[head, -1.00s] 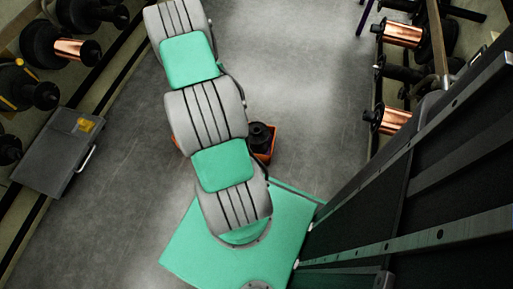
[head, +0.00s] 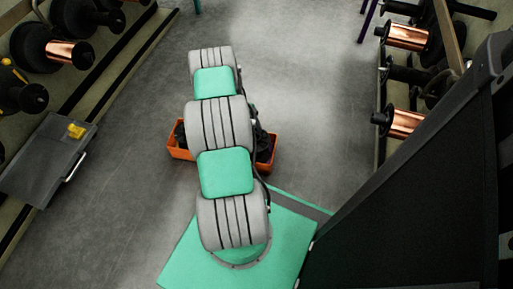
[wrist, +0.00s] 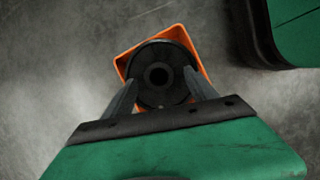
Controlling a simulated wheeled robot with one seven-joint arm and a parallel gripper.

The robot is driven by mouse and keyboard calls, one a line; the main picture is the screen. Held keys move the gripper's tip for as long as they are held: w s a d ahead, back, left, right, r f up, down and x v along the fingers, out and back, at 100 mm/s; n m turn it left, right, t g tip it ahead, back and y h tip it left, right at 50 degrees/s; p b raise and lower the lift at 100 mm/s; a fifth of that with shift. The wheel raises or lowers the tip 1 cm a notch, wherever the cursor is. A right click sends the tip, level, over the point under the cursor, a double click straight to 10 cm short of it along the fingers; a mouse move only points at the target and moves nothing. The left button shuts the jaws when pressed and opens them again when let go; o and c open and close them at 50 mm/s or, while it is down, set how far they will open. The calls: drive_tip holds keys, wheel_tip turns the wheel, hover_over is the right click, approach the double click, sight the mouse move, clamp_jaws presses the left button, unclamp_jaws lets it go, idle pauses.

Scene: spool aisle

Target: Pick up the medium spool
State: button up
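In the wrist view, a black round spool (wrist: 159,76) shows end-on, its wide flange and dark centre hole facing the camera. It appears over or inside the orange bin (wrist: 183,37). My gripper (wrist: 162,85) is open, its two fingers wide apart, one at each side of the flange. I cannot tell how far above the spool the fingertips are. In the head view, my arm hides the gripper and the middle of the orange bin (head: 180,153). Dark spools show at the bin's left end (head: 180,135) and right end (head: 264,146).
Racks with black and copper spools (head: 407,37) line the right side, with another copper spool (head: 67,52) on the left rack. A grey case with a yellow item (head: 48,160) lies at left. The grey aisle floor (head: 300,70) is clear.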

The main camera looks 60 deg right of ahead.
clamp_jaws()
idle(0.5)
idle(0.3)
